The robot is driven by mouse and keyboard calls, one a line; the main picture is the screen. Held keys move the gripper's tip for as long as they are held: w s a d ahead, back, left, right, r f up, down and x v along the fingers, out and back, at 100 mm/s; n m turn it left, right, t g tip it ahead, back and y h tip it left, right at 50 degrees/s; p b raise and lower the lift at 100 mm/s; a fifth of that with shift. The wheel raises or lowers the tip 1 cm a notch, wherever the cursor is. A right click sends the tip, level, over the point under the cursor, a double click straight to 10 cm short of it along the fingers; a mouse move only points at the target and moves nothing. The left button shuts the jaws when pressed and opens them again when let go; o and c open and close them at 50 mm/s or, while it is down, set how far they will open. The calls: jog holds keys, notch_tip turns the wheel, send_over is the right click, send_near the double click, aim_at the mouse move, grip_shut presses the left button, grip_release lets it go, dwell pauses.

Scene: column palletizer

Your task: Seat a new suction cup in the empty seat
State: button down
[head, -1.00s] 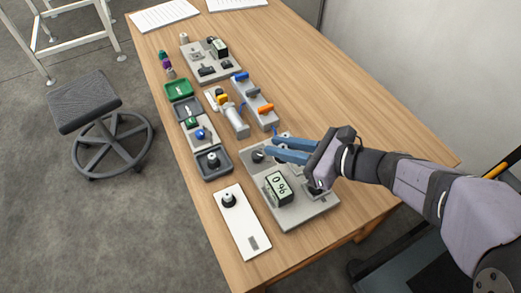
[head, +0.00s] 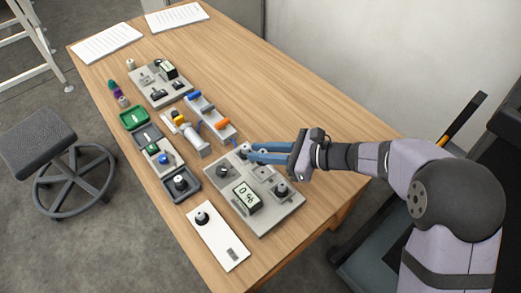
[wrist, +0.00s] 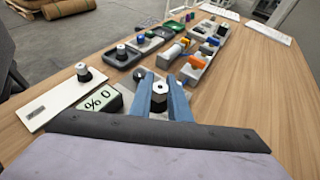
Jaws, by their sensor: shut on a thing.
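My gripper (head: 250,153) has its blue fingers over the far right part of a grey station plate (head: 238,222). In the wrist view the fingers (wrist: 160,79) are shut on a suction cup (wrist: 159,88) with a pale top and black lower part. The plate has a display (head: 246,198) reading 0 %. A dark cup (head: 222,171) sits at its left side and another cup (head: 281,188) at its right. A square pale seat (head: 262,172) between them looks empty. I cannot tell whether the held cup touches the plate.
A white board (head: 219,243) with one cup stands in front left. A dark tray (head: 181,187) holds another cup. A block with blue and orange handles (head: 211,118) lies beyond the plate. The table's right side is clear.

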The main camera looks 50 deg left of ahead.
aim_at(261, 172)
jog(key=shift+f+b, duration=1.7)
jog(key=shift+f, duration=0.8)
jog(key=shift+f+b, duration=0.5)
jog(key=shift+f, duration=0.1)
jog(key=c, duration=1.9)
grip_release()
jog(key=shift+c, duration=0.2)
jog(key=shift+p+v, duration=1.95)
jog(key=shift+v, duration=2.65)
jog(key=shift+p+v, duration=0.3)
jog(key=shift+v, duration=0.55)
jog(key=shift+d, duration=0.15)
